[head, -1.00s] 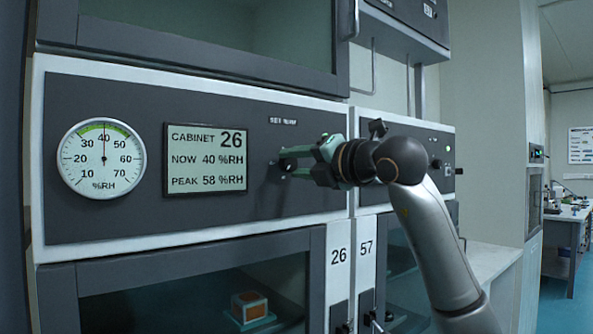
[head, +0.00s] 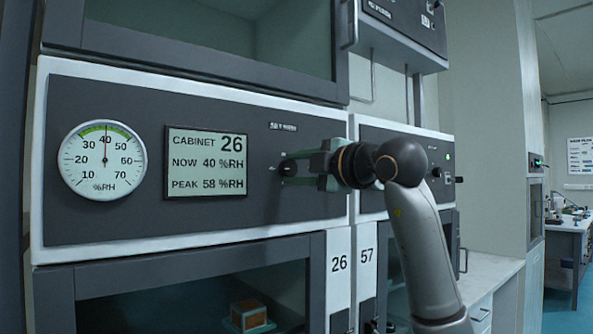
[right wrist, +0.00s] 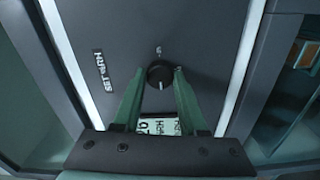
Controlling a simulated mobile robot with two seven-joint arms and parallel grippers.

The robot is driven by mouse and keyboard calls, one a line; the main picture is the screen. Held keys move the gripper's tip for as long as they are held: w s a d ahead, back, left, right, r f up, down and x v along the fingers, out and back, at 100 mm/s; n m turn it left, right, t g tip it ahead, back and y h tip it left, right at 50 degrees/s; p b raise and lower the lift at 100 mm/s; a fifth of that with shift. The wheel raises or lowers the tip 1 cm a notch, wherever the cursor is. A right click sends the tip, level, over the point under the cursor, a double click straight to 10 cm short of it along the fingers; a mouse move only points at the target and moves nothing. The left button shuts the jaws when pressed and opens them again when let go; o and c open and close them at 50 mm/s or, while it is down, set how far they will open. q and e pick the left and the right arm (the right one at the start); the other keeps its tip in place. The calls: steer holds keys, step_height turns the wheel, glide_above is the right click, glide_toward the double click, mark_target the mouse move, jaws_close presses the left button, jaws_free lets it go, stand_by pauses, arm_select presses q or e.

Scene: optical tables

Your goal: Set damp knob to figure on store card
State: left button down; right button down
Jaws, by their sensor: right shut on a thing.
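The round black knob (head: 288,169) is on the dark panel of cabinet 26, below a small label (head: 283,127) starting with "SET". My right gripper (head: 292,171) has its green fingers on the knob. In the right wrist view the knob (right wrist: 160,76) sits between the two fingertips (right wrist: 159,71), with a pale pointer mark on its face. The round humidity dial (head: 103,160) has its needle near 40. The display (head: 206,161) reads cabinet 26, now 40 %RH, peak 58 %RH. I cannot make out a store card. My left gripper is not in view.
Cabinet 57's panel (head: 400,148) adjoins on the right, with its own knobs. A glass door (head: 180,262) below shows a small orange-and-white block (head: 248,313) inside. An upper cabinet (head: 200,69) overhangs the panel. A bench (head: 567,222) stands far right.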

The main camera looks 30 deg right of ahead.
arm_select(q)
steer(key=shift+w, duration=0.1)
arm_select(e)
steer(key=shift+m, duration=0.4)
steer(key=shift+c, duration=2.2)
jaws_free()
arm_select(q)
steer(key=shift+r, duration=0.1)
arm_select(e)
steer(key=shift+s, duration=0.15)
steer(key=shift+s+d, duration=0.1)
steer(key=shift+s, duration=0.25)
arm_select(q)
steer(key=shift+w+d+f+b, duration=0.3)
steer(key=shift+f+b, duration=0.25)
steer(key=shift+b, duration=0.45)
arm_select(e)
steer(key=s, duration=1.1)
steer(key=shift+s+d, duration=0.3)
steer(key=shift+d, duration=0.15)
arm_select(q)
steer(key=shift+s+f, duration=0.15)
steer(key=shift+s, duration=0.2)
